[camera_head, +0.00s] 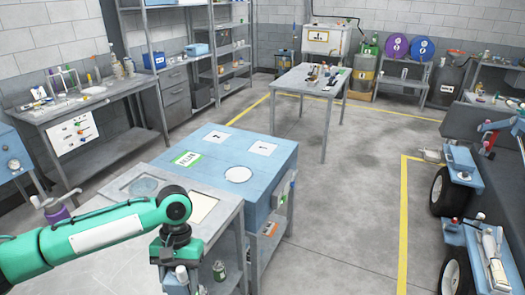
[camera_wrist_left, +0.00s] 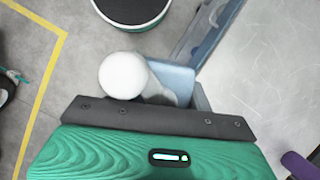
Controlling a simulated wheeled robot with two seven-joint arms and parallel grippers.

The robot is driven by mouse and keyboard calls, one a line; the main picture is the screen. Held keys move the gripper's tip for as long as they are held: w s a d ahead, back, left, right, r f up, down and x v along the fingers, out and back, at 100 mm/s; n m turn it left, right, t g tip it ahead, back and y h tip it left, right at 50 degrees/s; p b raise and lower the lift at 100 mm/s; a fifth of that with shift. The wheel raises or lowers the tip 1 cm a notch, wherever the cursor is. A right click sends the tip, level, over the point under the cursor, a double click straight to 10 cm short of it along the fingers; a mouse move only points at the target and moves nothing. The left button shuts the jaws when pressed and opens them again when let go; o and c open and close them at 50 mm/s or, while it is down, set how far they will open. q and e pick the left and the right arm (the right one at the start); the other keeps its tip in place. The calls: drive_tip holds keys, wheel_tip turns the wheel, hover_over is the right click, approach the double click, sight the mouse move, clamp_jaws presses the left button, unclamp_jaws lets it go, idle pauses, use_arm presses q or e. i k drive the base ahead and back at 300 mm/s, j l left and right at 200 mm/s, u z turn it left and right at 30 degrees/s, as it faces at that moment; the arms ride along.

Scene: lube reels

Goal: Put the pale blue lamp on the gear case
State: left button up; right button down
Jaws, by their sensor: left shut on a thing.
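My left gripper (camera_head: 178,268) hangs at the bottom of the head view, above the near grey bench. It is shut on the pale blue lamp (camera_wrist_left: 172,82), which shows a pale blue body and a round white part in the left wrist view. In the head view only a small part of the lamp (camera_head: 174,287) shows, below the gripper and cut by the frame edge. A blue box-like unit with white labels and a white disc on top, apparently the gear case (camera_head: 222,150), stands just beyond the bench. My right gripper is not in view.
The near bench (camera_head: 115,250) has inset panels on top. A small green-labelled jar (camera_head: 219,270) is beneath it. A grey workbench (camera_head: 90,103) stands at left, a table (camera_head: 312,80) farther back. Open floor lies right of the blue unit.

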sight(253, 160)
drive_tip(key=i+z, duration=0.3)
drive_tip(key=i, duration=0.35)
drive_tip(key=i+j+z, duration=0.15)
drive_tip(key=i+z, duration=0.15)
drive_tip(key=i, duration=0.35)
drive_tip(key=i+j, duration=0.15)
drive_tip(key=i, duration=0.35)
